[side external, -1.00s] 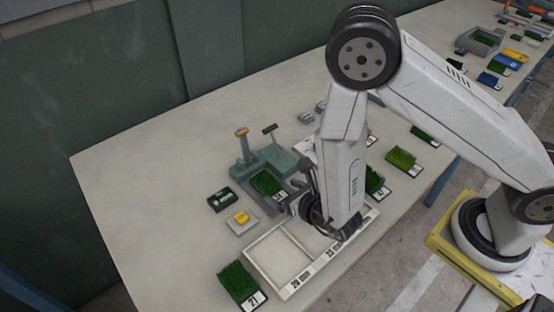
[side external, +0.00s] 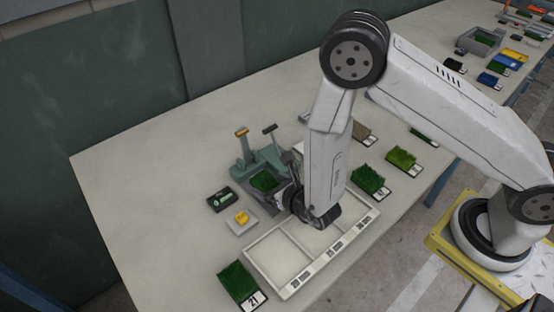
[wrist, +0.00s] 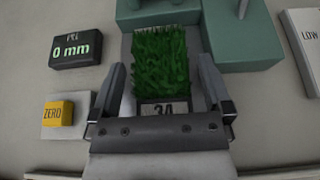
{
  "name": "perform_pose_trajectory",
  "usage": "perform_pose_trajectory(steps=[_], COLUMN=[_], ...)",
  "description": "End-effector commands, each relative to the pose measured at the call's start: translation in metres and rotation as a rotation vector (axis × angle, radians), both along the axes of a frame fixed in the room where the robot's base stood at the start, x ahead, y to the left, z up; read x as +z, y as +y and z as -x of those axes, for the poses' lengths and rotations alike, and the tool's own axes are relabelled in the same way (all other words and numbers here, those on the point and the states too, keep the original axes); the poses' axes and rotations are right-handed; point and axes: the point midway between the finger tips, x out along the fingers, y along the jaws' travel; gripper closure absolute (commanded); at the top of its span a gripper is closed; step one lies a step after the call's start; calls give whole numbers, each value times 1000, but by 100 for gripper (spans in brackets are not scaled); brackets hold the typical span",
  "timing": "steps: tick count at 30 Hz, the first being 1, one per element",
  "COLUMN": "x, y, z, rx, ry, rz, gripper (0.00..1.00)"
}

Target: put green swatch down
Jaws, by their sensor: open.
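The green swatch (wrist: 160,62) is a dense patch of grass on a card whose number looks like 34. It lies flat at the gauge fixture (wrist: 245,42), a teal stand, and also shows in the side view (side external: 264,181). My gripper (wrist: 163,75) is open, with one finger on each side of the swatch and a visible gap to the grass on both sides. In the side view my gripper (side external: 284,188) is low at the fixture's front right, its fingers partly hidden by the arm.
A black readout (wrist: 77,50) shows 0 mm, with a yellow ZERO button (wrist: 58,114) below it. A sectioned tray (side external: 283,288) lies in front; its visible sections are empty. Swatch 21 (side external: 238,281) is at its left, other swatches (side external: 403,158) at right. The table's left is clear.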

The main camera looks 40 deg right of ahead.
Motion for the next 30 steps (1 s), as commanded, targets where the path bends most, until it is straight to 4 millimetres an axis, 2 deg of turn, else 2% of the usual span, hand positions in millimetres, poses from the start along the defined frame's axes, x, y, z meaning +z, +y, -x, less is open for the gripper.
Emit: perform_pose_trajectory(steps=[8, 9, 15, 16, 17, 30], x=[0, 0, 0, 0, 0, 8], y=[0, 0, 0, 0, 0, 0], z=[0, 0, 0, 0, 0, 0], rx=[0, 0, 0, 0, 0, 0], ry=[0, 0, 0, 0, 0, -2], rz=[0, 0, 0, 0, 0, -1], gripper=[0, 13, 75, 75, 84, 84])
